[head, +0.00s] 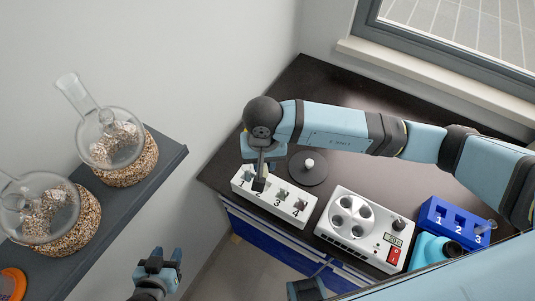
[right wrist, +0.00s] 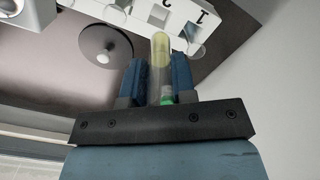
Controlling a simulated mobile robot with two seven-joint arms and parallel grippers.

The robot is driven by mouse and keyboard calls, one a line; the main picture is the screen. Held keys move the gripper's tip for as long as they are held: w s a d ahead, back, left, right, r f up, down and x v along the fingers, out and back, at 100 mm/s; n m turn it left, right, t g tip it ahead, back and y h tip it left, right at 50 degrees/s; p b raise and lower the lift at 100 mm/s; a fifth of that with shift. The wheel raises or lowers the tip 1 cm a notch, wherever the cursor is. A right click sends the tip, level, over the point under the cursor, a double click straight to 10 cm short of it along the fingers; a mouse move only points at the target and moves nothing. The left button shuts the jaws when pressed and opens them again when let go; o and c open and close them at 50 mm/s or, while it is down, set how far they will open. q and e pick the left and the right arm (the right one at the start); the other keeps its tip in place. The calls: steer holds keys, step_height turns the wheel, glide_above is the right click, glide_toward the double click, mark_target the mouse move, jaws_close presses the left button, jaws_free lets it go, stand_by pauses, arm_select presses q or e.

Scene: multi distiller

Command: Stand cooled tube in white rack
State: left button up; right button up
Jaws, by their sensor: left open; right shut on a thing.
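The white rack (head: 294,215), numbered 1 to 4, stands near the dark table's front left edge. It also shows upside down at the top of the right wrist view (right wrist: 228,15). My right gripper (head: 261,181) is over the rack around slot 2 and hides part of it. In the right wrist view the gripper (right wrist: 160,85) is shut on a clear tube (right wrist: 161,52) with yellowish content and a green part between the fingers. The tube's far end overlaps the rack; I cannot tell whether it is inside a slot. My left gripper (head: 160,262) is open and empty, left of the table.
A white device (head: 345,240) with several round wells and a red switch stands right of the rack. A blue rack (head: 437,212) numbered 1 to 3 is further right. A dark round disc (head: 308,170) lies behind the white rack. Flasks (head: 110,140) stand on a left shelf.

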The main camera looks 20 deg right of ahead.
mark_target(264, 172)
steer(key=shift+s+f+b, duration=0.1)
steer(key=shift+f+b, duration=0.25)
steer(key=shift+f, duration=0.65)
steer(key=shift+f+b, duration=0.35)
steer(key=shift+f, duration=0.85)
steer(key=shift+b, duration=0.4)
steer(key=shift+f, duration=0.15)
steer(key=shift+f+b, duration=2.8)
steer(key=o, duration=1)
steer(key=shift+r, duration=0.1)
steer(key=shift+r+p, duration=1.25)
steer(key=shift+r, duration=2.2)
